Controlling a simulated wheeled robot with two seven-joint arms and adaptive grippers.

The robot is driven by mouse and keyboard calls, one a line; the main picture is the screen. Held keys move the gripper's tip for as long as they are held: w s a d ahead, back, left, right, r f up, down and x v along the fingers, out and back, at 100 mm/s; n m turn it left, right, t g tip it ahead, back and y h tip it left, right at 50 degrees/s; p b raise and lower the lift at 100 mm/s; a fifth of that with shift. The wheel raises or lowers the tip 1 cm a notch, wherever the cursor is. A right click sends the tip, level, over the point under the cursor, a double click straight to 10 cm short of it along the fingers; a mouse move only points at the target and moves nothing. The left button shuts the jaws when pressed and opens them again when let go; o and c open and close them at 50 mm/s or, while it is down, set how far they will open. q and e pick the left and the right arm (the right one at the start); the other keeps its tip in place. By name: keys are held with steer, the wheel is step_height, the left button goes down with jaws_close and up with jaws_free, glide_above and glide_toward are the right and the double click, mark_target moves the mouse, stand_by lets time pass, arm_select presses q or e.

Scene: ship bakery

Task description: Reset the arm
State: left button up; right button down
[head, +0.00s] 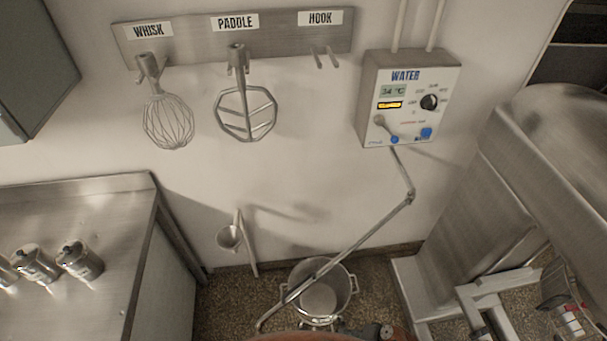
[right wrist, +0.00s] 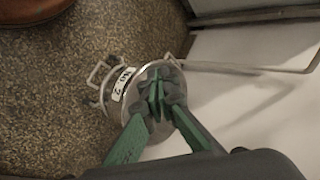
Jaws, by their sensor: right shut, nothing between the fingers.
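My right gripper (right wrist: 157,92) shows in the right wrist view as two green fingers closed together, with nothing between them. Behind the fingertips in that view is a metal pot (right wrist: 118,108) with a white label; the fingers cover part of it. I cannot tell how far the fingertips are from the pot. The pot also stands on the floor by the wall in the head view (head: 347,284). I cannot clearly make out the right gripper in the head view. My left gripper is not in view.
A water box (head: 408,100) on the wall has a jointed pipe (head: 365,237) reaching over the pot. A whisk (head: 168,120) and a paddle (head: 247,112) hang from a rack (head: 190,42). A steel counter (head: 80,210) is at left; large steel equipment (head: 490,190) is at right.

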steer(key=s+d+f+n+g+h, duration=0.1)
steer(key=s+d+f+h, duration=0.5)
steer(key=s+d+f, duration=0.85)
steer(key=s+d+f+n+g+h, duration=0.1)
steer(key=s+f, duration=0.3)
steer(key=s, duration=0.5)
steer(key=s+d+f+n+h+b, duration=0.1)
steer(key=s+f+n, duration=0.3)
steer(key=s, duration=0.6)
steer(key=shift+d+f+g+h, duration=0.15)
steer(key=shift+d+g+h, duration=0.2)
steer(key=shift+d, duration=0.25)
